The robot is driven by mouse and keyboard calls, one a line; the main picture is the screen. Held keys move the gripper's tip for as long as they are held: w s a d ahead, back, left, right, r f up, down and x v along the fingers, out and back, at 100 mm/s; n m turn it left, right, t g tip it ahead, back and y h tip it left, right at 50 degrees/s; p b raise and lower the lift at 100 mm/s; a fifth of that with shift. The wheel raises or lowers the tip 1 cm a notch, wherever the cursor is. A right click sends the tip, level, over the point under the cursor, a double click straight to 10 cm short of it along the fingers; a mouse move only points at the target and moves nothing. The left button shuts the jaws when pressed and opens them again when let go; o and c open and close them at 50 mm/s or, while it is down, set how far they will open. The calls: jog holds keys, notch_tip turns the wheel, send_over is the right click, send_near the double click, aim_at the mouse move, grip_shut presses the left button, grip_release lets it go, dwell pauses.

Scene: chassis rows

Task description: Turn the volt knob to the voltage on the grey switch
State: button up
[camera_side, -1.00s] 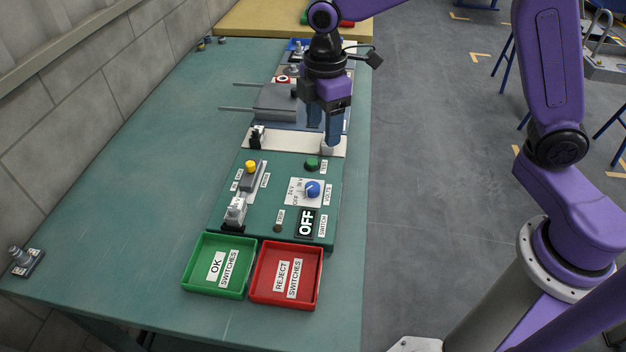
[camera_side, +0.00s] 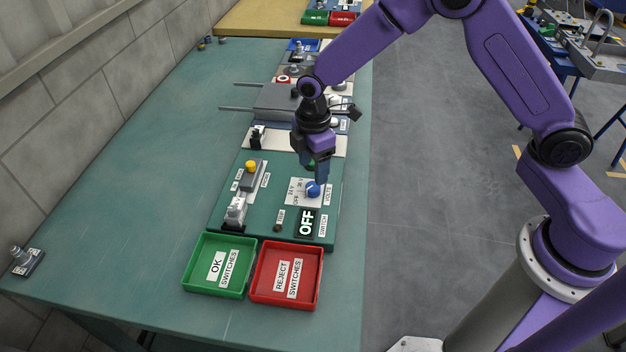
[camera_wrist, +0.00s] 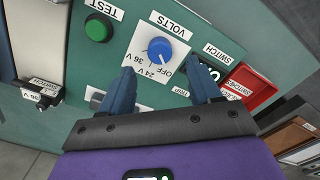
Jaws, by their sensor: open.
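The blue volt knob (camera_side: 313,189) sits on a white dial plate on the green panel; in the wrist view the knob (camera_wrist: 160,50) has its white mark toward OFF. The dial also carries 24 V and 36 V. My gripper (camera_side: 314,176) is open and empty, just above the knob; in the wrist view its fingers (camera_wrist: 165,80) stand apart on the near side of it. A light grey switch (camera_side: 236,211) stands at the panel's left; its voltage label is not readable. A black switch (camera_wrist: 45,100) bears a small upside-down label, seemingly 36 V.
A green TEST button (camera_wrist: 98,28) and a black OFF display (camera_side: 307,223) flank the knob. A yellow-topped clamp (camera_side: 251,172) stands left. A green OK tray (camera_side: 194,262) and a red REJECT tray (camera_side: 255,272) lie in front. The bench's left side is mostly clear.

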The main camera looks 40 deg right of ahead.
aim_at(313, 186)
jog(key=shift+f, duration=2.7)
jog(key=c, duration=1)
jog(key=shift+c, duration=0.2)
